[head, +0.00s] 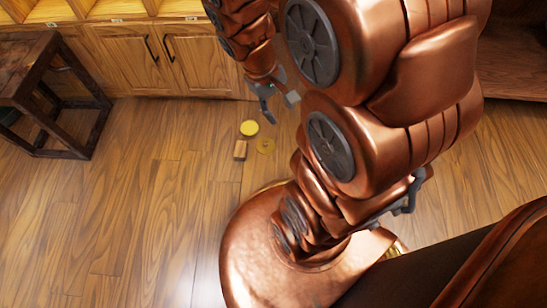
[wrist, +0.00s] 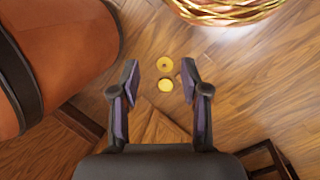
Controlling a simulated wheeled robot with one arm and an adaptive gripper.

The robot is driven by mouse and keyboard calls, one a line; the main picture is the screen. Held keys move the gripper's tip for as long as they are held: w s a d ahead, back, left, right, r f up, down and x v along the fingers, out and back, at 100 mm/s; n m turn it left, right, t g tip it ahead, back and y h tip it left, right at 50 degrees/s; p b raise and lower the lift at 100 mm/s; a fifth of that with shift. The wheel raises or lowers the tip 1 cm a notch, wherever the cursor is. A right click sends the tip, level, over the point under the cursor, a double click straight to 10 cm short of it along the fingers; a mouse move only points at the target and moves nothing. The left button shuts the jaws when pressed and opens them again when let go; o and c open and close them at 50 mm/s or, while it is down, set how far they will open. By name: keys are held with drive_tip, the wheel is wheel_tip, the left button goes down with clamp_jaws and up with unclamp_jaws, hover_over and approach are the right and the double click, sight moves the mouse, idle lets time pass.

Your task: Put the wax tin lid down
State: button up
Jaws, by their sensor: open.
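One is a bright yellow disc (head: 249,127), also in the wrist view (wrist: 166,86). I cannot tell for sure which is the wax tin lid.
A small brown block (head: 240,150) lies left of the gold disc. A dark wooden stool (head: 30,75) stands at the left. Wooden cabinets (head: 125,55) line the back. The floor (head: 150,200) left of the discs is clear.

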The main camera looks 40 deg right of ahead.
drive_tip(key=s+a+r+g+y, duration=0.1)
drive_tip(key=s+a+r, duration=0.4)
drive_tip(key=s+a, duration=0.6)
drive_tip(key=shift+s+g+y, duration=0.3)
drive_tip(key=shift+s+y, duration=0.3)
drive_tip(key=shift+y, duration=0.2)
drive_tip(key=shift+a, duration=0.1)
wheel_tip(320, 180, up, 38)
drive_tip(key=w+t+p, duration=0.1)
drive_tip(key=t+p, duration=0.1)
drive_tip(key=p, duration=3.4)
drive_tip(key=shift+w+f, duration=0.15)
drive_tip(key=shift+w, duration=0.2)
drive_tip(key=shift+d, duration=0.25)
